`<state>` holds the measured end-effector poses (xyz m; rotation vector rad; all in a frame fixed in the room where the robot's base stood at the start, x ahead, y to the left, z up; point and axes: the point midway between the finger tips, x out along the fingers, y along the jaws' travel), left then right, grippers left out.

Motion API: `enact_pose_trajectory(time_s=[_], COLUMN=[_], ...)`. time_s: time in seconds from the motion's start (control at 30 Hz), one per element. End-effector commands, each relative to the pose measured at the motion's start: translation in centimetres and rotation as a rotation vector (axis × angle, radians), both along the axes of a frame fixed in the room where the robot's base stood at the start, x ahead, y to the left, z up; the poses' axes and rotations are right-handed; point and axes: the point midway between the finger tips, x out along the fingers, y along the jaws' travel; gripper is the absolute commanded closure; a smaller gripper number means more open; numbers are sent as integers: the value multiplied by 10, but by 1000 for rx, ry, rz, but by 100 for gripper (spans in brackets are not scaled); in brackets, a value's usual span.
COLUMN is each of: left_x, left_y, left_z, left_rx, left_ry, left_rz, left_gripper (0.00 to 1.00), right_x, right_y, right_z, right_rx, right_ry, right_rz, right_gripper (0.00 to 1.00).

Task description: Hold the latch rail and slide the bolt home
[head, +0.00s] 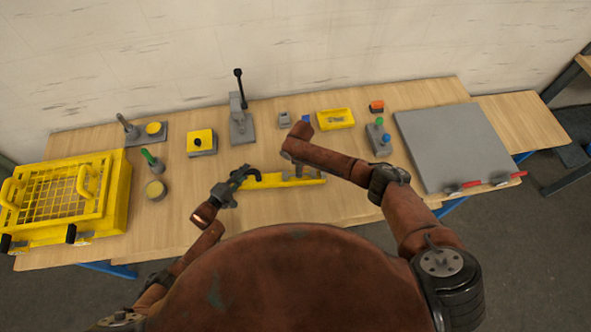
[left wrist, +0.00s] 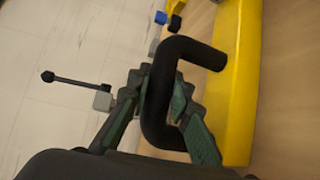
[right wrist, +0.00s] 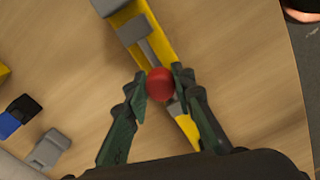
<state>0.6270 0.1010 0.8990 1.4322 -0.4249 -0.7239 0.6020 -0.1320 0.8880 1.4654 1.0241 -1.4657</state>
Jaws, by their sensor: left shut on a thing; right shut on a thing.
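The yellow latch rail (head: 275,181) lies on the wooden table in front of me, running left to right. Its black handle (left wrist: 170,95) is at the left end. My left gripper (head: 236,182) is shut on this handle; in the left wrist view its fingers (left wrist: 160,98) lie on both sides of the bar. In the right wrist view, a red knob (right wrist: 159,84) stands over the rail by the grey bolt (right wrist: 139,28). My right gripper (right wrist: 160,88) is shut on the knob. In the head view, my right forearm hides the knob and most of that gripper.
A yellow mesh guard (head: 65,200) stands at the left. A grey lever stand (head: 241,125), a yellow button box (head: 201,141) and a yellow tray (head: 336,119) stand behind the rail. A grey plate (head: 455,145) covers the right. Bare wood surrounds the rail.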

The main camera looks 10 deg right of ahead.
Motion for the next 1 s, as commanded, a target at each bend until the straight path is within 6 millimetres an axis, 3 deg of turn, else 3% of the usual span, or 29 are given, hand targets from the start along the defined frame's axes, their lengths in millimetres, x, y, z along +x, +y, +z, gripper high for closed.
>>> enact_pose_trajectory(time_s=[0.03, 0.1, 0.4, 0.43, 0.6, 0.7, 1.0], left_x=[0, 0, 0, 0, 0, 0, 0], left_y=[2, 2, 3, 3, 3, 2, 1], left_z=[0, 0, 0, 0, -1, -1, 0], left_rx=[0, 0, 1, 1, 1, 1, 1], left_ry=[1, 1, 0, 1, 1, 1, 1], left_rz=[2, 2, 3, 3, 3, 3, 1], left_gripper=[100, 100, 100, 100, 100, 100, 100], right_x=[0, -2, -2, -2, -2, -2, -2], right_y=[-16, -27, -32, -32, -32, -31, -29], right_z=[-1, -1, 0, 0, 0, 0, 2], right_rx=[-7, -8, -8, -9, -7, -6, -4], right_ry=[-1, 0, -2, -2, -2, -2, -2], right_rz=[-6, -5, -4, -4, -3, -3, -2], right_gripper=[100, 100, 100, 76, 65, 59, 59])
